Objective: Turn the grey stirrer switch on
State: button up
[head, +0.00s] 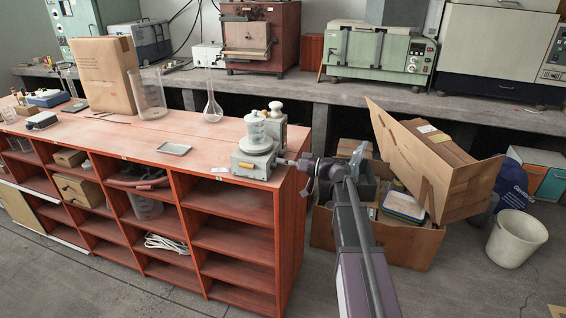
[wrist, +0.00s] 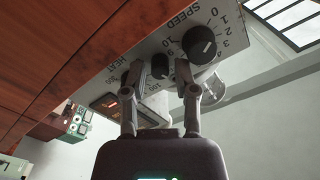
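The grey stirrer (head: 251,164) stands at the right end of the red bench, with a glass vessel (head: 256,128) on its top plate. In the wrist view its front panel (wrist: 145,45) appears tilted, with SPEED and HEAT scales. A large black speed knob (wrist: 201,45) is at the right. A smaller dark knob (wrist: 160,66) shows between my fingertips. My gripper (wrist: 161,72) is open, one finger on each side of this knob, close to the panel; I cannot tell whether they touch. In the head view my gripper (head: 287,162) is at the stirrer's right side. I cannot make out the switch clearly.
A grey-green device (head: 278,117) stands close behind the stirrer. A metal tray (head: 174,148) and a glass flask (head: 212,105) are on the bench to the left. Cardboard boxes (head: 430,165) and a white bin (head: 516,238) stand on the floor at the right.

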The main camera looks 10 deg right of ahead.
grip_shut()
jog(key=shift+m, duration=0.3)
jog(key=m, duration=0.7)
jog(key=shift+m, duration=0.3)
dwell(0.5)
grip_release()
